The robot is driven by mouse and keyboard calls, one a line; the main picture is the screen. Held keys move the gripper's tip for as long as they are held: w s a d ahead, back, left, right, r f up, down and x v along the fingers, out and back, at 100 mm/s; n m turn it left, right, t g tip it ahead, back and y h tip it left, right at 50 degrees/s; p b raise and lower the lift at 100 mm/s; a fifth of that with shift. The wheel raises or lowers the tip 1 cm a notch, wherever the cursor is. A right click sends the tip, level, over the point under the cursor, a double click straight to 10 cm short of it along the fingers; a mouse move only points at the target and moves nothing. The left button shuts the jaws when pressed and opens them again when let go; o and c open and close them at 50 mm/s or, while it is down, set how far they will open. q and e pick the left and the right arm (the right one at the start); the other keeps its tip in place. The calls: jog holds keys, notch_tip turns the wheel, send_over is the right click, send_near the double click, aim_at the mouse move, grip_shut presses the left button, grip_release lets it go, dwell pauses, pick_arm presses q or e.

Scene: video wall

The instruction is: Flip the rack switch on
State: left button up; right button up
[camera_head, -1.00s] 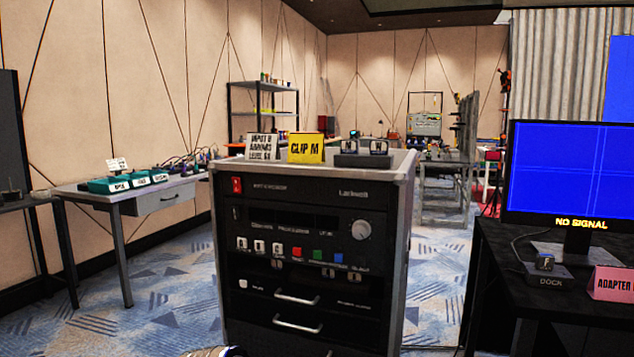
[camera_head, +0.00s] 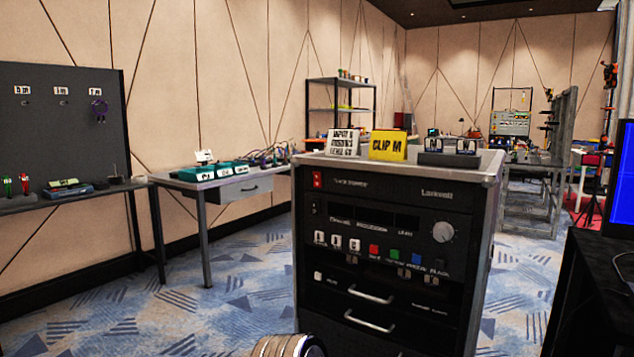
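The black equipment rack (camera_head: 385,262) stands upright in front of me, right of centre, in a grey frame. A small red rocker switch (camera_head: 317,180) is at the top left of its front panel; I cannot tell its position. Lower on the panel are a round knob (camera_head: 443,232), a row of white, red, green and blue buttons, and two pull handles. A rounded metallic part, likely mine, shows at the bottom edge, below and left of the rack. Neither gripper can be seen.
A yellow "CLIP M" card (camera_head: 388,146) and a white card (camera_head: 343,143) stand on the rack. A side table (camera_head: 222,184) with teal boxes is left, beyond it a dark pegboard (camera_head: 64,125). A black desk (camera_head: 597,290) is close on the right. Carpet is clear left of the rack.

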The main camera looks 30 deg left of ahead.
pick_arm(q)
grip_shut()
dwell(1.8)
